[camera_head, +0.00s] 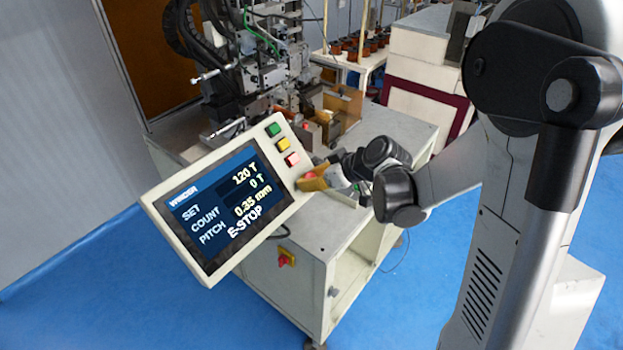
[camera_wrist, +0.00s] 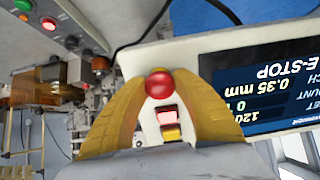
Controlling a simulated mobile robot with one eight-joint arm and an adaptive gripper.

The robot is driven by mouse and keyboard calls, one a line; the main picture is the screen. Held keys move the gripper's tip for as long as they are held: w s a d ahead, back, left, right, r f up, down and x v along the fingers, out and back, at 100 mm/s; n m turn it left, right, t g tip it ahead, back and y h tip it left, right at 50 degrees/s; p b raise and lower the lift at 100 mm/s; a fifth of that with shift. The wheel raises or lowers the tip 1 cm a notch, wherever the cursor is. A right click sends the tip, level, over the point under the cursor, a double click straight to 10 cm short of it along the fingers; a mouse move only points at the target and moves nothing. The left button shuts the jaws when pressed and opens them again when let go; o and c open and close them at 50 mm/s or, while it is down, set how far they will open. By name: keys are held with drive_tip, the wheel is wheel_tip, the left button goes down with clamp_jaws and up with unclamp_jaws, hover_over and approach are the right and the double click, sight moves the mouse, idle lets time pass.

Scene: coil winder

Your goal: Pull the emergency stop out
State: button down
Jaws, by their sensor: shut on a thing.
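The emergency stop is a round red knob (camera_wrist: 159,84) on the cream frame of the tilted control panel (camera_head: 172,228). In the wrist view it sits between the tips of my gripper's two yellow fingers (camera_wrist: 161,80), and the gripper is shut on it. In the head view my gripper (camera_head: 313,180) is at the panel's right edge, below the square buttons, and its fingers mostly hide the knob. The panel's screen (camera_head: 225,208) reads "E-STOP" at the bottom, with a count of 0 T.
Green (camera_head: 273,130), yellow (camera_head: 283,145) and red (camera_head: 292,159) square buttons sit just above the gripper on the panel. A red rotary switch (camera_head: 284,261) is on the cabinet front. The winding machine (camera_head: 262,75) stands behind. Blue floor is clear at the lower left.

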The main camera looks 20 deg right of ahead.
drive_tip(key=shift+s+d+r, duration=0.1)
drive_tip(key=shift+r, duration=0.1)
idle(0.3)
drive_tip(key=shift+s+r, duration=0.1)
drive_tip(key=c, duration=1)
unclamp_jaws()
drive_tip(key=shift+s+d, duration=0.1)
drive_tip(key=o, duration=1)
drive_tip(key=p+v, duration=0.3)
drive_tip(key=v, duration=0.3)
drive_tip(key=shift+s+d+r, duration=0.15)
drive_tip(key=shift+s+r, duration=0.05)
drive_tip(key=shift+r, duration=0.1)
